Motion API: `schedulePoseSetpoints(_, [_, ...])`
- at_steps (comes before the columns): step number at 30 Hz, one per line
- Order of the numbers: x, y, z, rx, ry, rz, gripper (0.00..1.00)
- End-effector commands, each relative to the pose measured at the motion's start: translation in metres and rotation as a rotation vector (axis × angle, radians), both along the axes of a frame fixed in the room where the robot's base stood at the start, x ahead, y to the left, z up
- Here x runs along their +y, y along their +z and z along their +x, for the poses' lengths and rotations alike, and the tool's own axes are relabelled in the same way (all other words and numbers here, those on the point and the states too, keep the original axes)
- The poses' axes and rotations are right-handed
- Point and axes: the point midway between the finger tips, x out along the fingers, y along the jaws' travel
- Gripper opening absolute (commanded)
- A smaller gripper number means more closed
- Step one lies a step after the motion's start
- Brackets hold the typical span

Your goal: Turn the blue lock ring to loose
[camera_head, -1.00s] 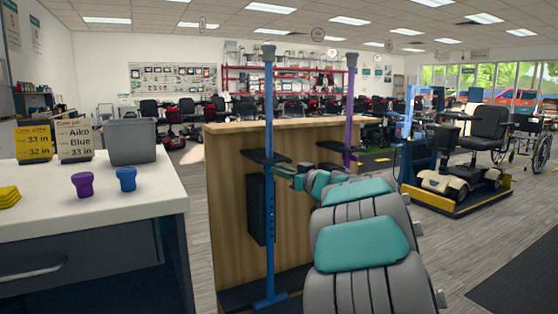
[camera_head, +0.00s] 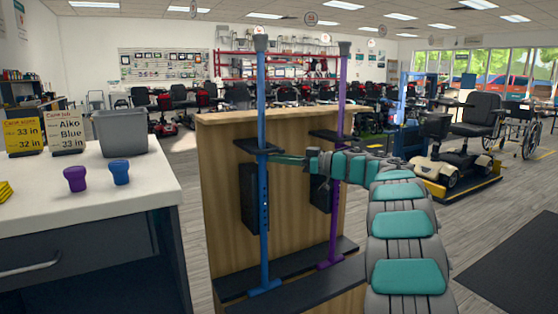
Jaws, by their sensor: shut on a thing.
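The blue cane (camera_head: 264,206) stands upright in front of the wooden panel, with a row of holes in its lower tube. My gripper (camera_head: 268,157) is at this cane just under the upper dark bracket, reaching in from the right. It is shut on the cane at lock ring height. The blue lock ring itself is too small and too covered to make out, and its turn position cannot be told. The job card (camera_head: 66,133) reads Aiko, Blue, 33 in.
A purple cane (camera_head: 340,215) stands to the right, behind my arm. The wooden panel (camera_head: 222,190) backs both canes.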

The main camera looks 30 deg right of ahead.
Motion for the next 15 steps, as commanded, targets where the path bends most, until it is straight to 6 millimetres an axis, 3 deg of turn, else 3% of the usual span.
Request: schedulePoseSetpoints(15, [-0.0049,-0.0014,0.0060,-0.001,0.130,-0.001,0.00])
